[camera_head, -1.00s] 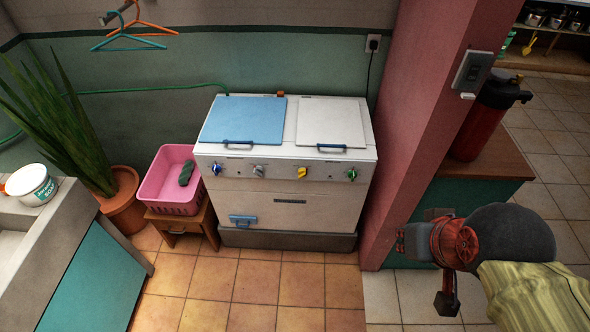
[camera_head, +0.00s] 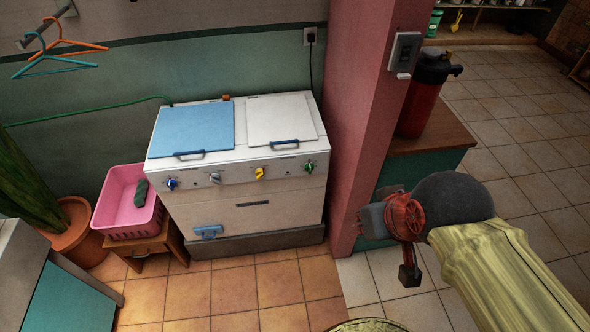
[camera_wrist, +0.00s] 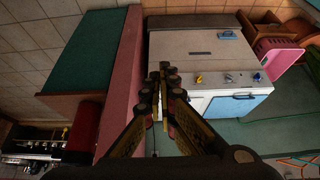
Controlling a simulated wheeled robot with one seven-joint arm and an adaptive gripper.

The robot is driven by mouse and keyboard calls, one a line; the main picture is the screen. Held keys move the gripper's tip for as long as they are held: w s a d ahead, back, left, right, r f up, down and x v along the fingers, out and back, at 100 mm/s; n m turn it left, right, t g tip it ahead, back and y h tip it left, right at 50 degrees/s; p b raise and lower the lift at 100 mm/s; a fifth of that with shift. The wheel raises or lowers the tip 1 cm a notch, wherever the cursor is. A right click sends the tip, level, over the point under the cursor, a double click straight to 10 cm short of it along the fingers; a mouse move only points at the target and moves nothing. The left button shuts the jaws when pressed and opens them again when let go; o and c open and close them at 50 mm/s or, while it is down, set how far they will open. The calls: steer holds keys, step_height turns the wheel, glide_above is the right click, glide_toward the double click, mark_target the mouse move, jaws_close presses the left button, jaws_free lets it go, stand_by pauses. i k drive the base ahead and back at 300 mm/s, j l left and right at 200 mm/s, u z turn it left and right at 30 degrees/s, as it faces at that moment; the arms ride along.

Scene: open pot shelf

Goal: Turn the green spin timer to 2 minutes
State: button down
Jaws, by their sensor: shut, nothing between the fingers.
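The green spin timer (camera_head: 308,167) is the rightmost knob on the front panel of a white twin-lid washing machine (camera_head: 250,205). Its pointer angle is too small to read in the head view. In the wrist view the picture is turned over, and my gripper (camera_wrist: 164,70) covers the part of the panel where the green knob would be. My gripper is shut and empty, its fingertips together in front of the machine. The head view shows my arm right of the machine, apart from it; the fingers are not clear there.
A pink pillar (camera_head: 365,110) stands right of the machine, close to my arm. A pink basket (camera_head: 128,205) is on the left. Tiled floor in front is clear.

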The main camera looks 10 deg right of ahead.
mark_target(309, 166)
steer(key=k+z, duration=0.1)
steer(key=z, duration=0.25)
steer(key=k+z, duration=0.15)
steer(key=z, duration=0.2)
steer(key=k+z, duration=0.1)
steer(key=z, duration=0.25)
